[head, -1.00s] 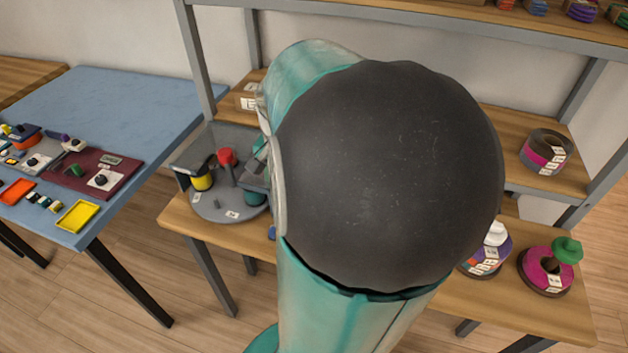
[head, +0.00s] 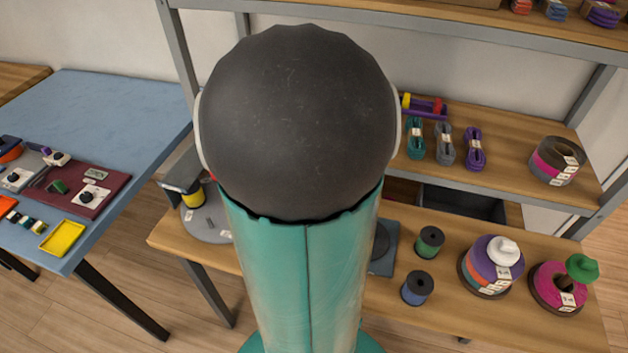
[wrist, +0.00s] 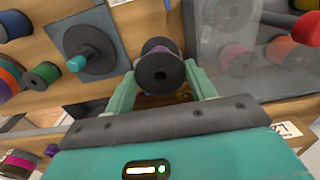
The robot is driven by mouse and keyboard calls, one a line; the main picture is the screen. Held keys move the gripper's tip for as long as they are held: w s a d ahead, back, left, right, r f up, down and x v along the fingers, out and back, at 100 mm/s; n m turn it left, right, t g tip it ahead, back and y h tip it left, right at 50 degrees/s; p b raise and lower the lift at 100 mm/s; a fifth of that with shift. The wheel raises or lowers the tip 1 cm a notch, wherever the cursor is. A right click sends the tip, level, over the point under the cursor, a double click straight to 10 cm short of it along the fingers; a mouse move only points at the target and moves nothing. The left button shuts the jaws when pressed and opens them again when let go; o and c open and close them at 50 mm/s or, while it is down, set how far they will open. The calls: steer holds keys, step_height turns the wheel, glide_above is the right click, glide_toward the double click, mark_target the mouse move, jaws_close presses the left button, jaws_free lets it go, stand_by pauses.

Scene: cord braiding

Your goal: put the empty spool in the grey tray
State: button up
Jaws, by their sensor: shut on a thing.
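A dark spool (wrist: 160,72) with a round hole in its end sits between the two pale green fingers of my gripper (wrist: 161,80) in the wrist view. The gripper is shut on it. A little purple shows behind its front flange; I cannot tell whether that is its core or something beyond. In the head view my arm hides the gripper and the held spool. A dark grey open tray (head: 465,203) stands at the back of the wooden bench, right of my arm, and its visible inside looks empty. My arm covers part of that area.
A green spool (head: 429,241) and a blue spool (head: 417,288) stand on the bench. Cord stacks with a white knob (head: 494,262) and a green knob (head: 565,284) are further right. A round grey turntable (head: 205,225) is left. The wrist view shows a plate with a teal-tipped post (wrist: 88,52).

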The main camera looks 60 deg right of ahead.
steer(key=shift+s+d+f, duration=0.1)
steer(key=shift+d+f, duration=1.3)
steer(key=shift+f, duration=0.4)
steer(key=shift+s+d+f, duration=0.1)
steer(key=shift+d+f, duration=1.35)
steer(key=shift+f, duration=0.3)
steer(key=shift+s+d+f, duration=0.1)
steer(key=shift+d+f, duration=1.3)
steer(key=shift+f, duration=0.4)
steer(key=shift+w+f, duration=0.1)
steer(key=shift+f, duration=0.1)
steer(key=o, duration=1)
step_height(320, 180, up, 12)
steer(key=shift+r, duration=0.2)
